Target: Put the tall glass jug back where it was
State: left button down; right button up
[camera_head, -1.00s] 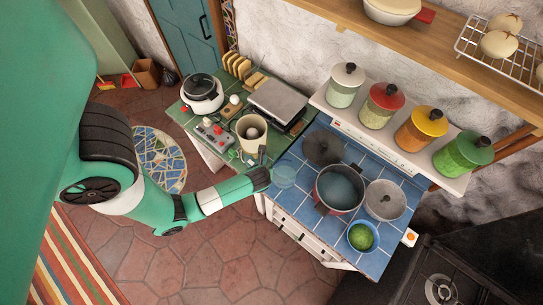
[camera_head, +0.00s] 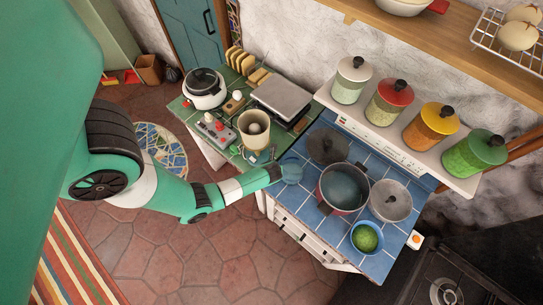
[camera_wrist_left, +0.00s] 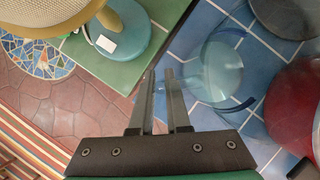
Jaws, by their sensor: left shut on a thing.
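The tall glass jug (camera_head: 291,171) is clear and bluish. It is at the left edge of the blue-tiled counter (camera_head: 290,203), left of the red pot. In the left wrist view the jug (camera_wrist_left: 222,68) shows through as a pale round shape with a blue rim, just beyond and right of the fingers. My left gripper (camera_head: 276,170) is shut on the jug; the fingers also show in the left wrist view (camera_wrist_left: 163,88). The exact grip point is hard to make out. I cannot tell whether the jug touches the tiles. My right gripper is not in view.
Close by stand a red pot (camera_head: 343,188), a dark lid (camera_head: 328,147), a grey lidded pot (camera_head: 390,201) and a blue bowl of greens (camera_head: 366,237). Jars line a shelf behind.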

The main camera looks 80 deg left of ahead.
pick_arm(q)
jog(key=c, duration=1.3)
grip_release()
jog(key=shift+f, duration=0.15)
jog(key=shift+c, duration=0.2)
jog(key=o, duration=0.4)
jog(key=shift+o, duration=0.2)
jog(key=shift+r, duration=0.4)
jog(key=p+v, duration=0.3)
jog(key=v, duration=0.8)
jog(key=shift+d+r, duration=0.2)
jog(key=shift+d, duration=0.05)
